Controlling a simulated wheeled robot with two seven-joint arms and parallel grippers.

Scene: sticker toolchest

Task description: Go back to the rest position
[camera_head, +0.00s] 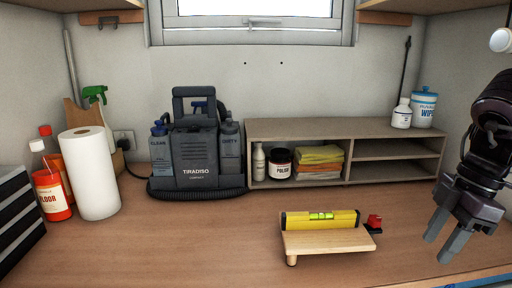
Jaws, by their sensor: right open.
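My right gripper (441,240) hangs at the right side of the camera_head view, its fingers pointing down and apart, with nothing between them. It is above the right part of the wooden worktop (190,245), to the right of a small wooden stand and clear of it. My left gripper is not in this view.
A yellow spirit level (300,221) lies on a small wooden stand (330,241); a small red item (374,221) is beside it. A shelf unit (390,127), a grey cleaning machine (195,150) and a paper roll (92,180) stand behind. The front left worktop is clear.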

